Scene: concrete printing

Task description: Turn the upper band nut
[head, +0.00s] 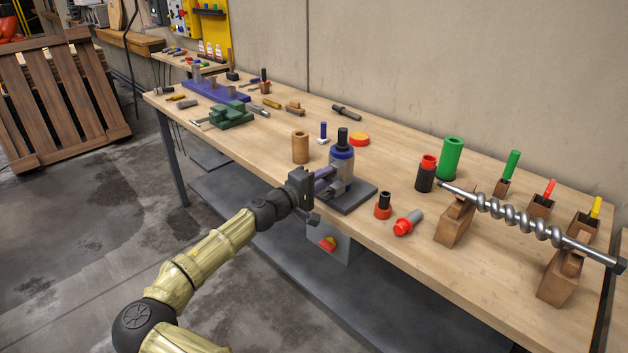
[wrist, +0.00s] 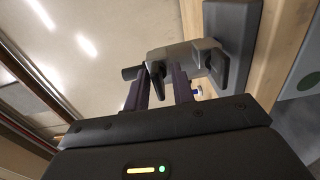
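A grey upright holder on a dark base plate (head: 352,197) stands near the front edge of the bench, with a blue band (head: 342,153) and a black cylinder (head: 342,136) on top. My gripper (head: 326,178) reaches its side from the left, below the blue band. In the wrist view my gripper (wrist: 160,82) has its two purple fingers apart. A small dark tapered part (wrist: 157,80), perhaps the band nut, shows between them, with gaps on both sides. It projects from the grey clamp body (wrist: 182,56). Which nut this is cannot be told; the head view hides it.
On the wooden bench (head: 405,165), a brown cylinder (head: 300,147) stands left of the holder. A red-collared black piece (head: 383,205) and a red-and-grey piece (head: 408,222) are to its right. A steel auger (head: 520,218) rests on wooden blocks further right.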

